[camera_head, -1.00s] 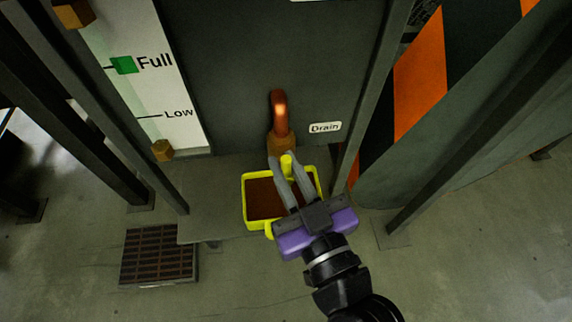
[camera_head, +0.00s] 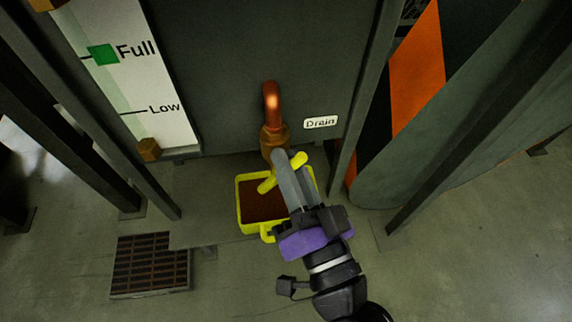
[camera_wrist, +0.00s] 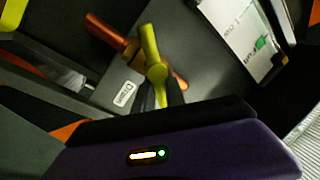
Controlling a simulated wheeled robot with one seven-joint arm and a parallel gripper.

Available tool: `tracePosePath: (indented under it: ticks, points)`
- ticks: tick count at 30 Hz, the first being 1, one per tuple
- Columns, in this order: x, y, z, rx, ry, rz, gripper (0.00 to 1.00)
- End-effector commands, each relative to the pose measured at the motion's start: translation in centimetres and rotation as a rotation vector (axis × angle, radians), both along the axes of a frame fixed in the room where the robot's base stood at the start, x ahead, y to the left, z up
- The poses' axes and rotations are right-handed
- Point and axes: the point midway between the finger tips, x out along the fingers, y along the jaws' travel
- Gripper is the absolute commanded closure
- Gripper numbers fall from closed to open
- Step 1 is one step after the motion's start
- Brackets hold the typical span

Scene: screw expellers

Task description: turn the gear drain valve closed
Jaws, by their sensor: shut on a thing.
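The yellow drain valve handle (camera_head: 298,160) sits on a copper drain pipe (camera_head: 271,100) with a brass-coloured body (camera_head: 271,140). The handle lies slanted across my fingers, its upper right end and lower left end showing on either side. My gripper (camera_head: 283,165) is shut on the handle just below the valve body. In the wrist view the yellow handle (camera_wrist: 150,45) stands up between my dark fingertips (camera_wrist: 160,98), with the copper pipe (camera_wrist: 104,30) behind it. The fingers hide the handle's middle in the head view.
A yellow tray (camera_head: 240,205) with brown contents stands under the drain, close to my gripper. A "Drain" label (camera_head: 320,123) is right of the pipe. A level gauge (camera_head: 125,75) is at upper left. Dark posts (camera_head: 362,100) flank the work area. A floor grate (camera_head: 150,265) lies at lower left.

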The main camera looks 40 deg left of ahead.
Motion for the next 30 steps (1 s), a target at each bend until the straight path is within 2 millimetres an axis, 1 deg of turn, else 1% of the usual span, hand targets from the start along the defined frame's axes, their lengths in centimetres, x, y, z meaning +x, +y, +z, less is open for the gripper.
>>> tracePosePath:
  ticks: [1,18,24,30]
  points:
    - [0.1,-0.1,-0.3,0.028,0.037,-0.002,1.00]
    - [0.6,-0.5,-1.1,0.374,0.442,-0.001,1.00]
    - [0.6,-0.6,-1.4,0.471,0.555,-0.002,1.00]
    - [0.6,-0.6,-1.7,0.538,0.633,-0.003,1.00]
